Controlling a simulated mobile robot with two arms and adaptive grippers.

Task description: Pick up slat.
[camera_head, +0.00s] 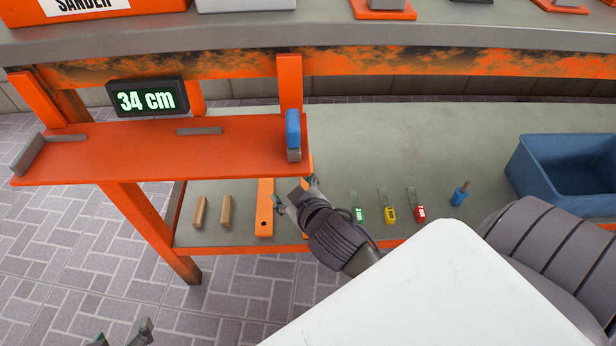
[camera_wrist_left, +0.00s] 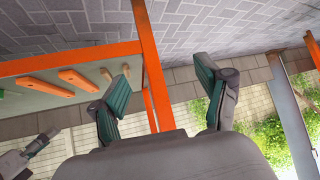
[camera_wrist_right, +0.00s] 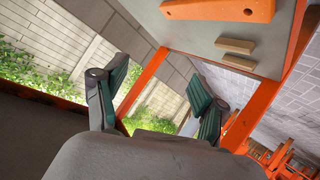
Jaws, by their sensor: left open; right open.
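An orange slat (camera_head: 265,207) with a hole near one end lies on the grey lower shelf, beside two small tan blocks (camera_head: 213,211). In the left wrist view two orange slats lie side by side, a nearer one (camera_wrist_left: 78,79) and a farther one (camera_wrist_left: 42,87). The right wrist view shows one orange slat (camera_wrist_right: 222,10) at its top edge. My right gripper (camera_head: 297,190) is open and empty near the slat; whether it touches it I cannot tell. My left gripper (camera_head: 122,338) is open and empty, low at the left over the floor, away from the shelf.
An orange upper ledge (camera_head: 150,150) with a 34 cm display (camera_head: 147,98) and a blue-grey stop (camera_head: 293,134) overhangs the shelf's left part. Green, yellow and red tagged tools (camera_head: 389,210) and a blue bin (camera_head: 560,170) stand to the right. An orange leg (camera_head: 150,235) supports the shelf.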

